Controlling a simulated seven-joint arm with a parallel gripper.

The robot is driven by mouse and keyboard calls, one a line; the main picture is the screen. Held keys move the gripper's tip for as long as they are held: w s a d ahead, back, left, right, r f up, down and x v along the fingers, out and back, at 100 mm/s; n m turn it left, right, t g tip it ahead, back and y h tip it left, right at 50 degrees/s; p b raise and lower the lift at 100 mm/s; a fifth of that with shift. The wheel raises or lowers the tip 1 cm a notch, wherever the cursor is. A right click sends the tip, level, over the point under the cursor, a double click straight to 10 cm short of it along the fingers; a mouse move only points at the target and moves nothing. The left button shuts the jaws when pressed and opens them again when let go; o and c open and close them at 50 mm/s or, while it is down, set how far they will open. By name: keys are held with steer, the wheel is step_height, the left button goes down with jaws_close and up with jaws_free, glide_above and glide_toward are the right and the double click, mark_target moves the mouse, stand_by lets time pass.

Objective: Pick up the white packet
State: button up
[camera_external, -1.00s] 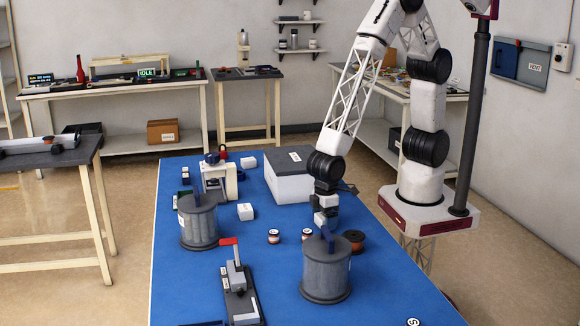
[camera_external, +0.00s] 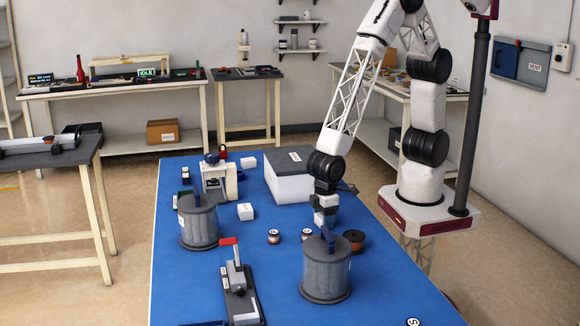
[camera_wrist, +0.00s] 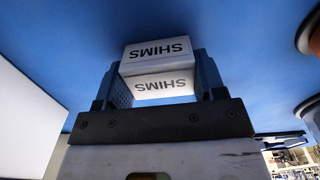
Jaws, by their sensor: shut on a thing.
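The white packet (camera_wrist: 158,68) is a small box with "SHIMS" printed on two faces in the wrist view, where the lettering appears upside down. My gripper (camera_wrist: 162,82) is shut on it, with one dark blue finger along each side. The held packet cannot be made out clearly there. Whether it touches the blue table (camera_external: 200,285) or is above it I cannot tell.
A large white box (camera_external: 289,188) stands behind my gripper. Small spools (camera_external: 274,237) and a brown reel (camera_external: 354,240) are close by.

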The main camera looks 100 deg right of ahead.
steer(key=shift+r, duration=0.15)
steer(key=shift+r, duration=0.9)
steer(key=shift+s+d+r, duration=0.15)
steer(key=shift+s+r, duration=0.1)
steer(key=shift+r, duration=0.55)
steer(key=s+d, duration=0.2)
steer(key=s, duration=0.2)
steer(key=s+d+r, duration=0.1)
steer(key=s+d, duration=0.1)
steer(key=s, duration=0.3)
steer(key=s+d, duration=0.2)
steer(key=s, duration=0.2)
steer(key=shift+s+d+r, duration=0.15)
steer(key=shift+s+d, duration=0.25)
step_height(320, 180, up, 18)
steer(key=w+d+m, duration=0.2)
steer(key=d+m, duration=0.1)
steer(key=d, duration=0.8)
steer(key=w+d+m, duration=0.3)
steer(key=d, duration=0.8)
steer(key=shift+s+d+f, duration=0.1)
steer(key=shift+s+f, duration=0.05)
steer(key=shift+f, duration=1.05)
steer(key=shift+s+d+f, duration=0.1)
steer(key=shift+f, duration=1.05)
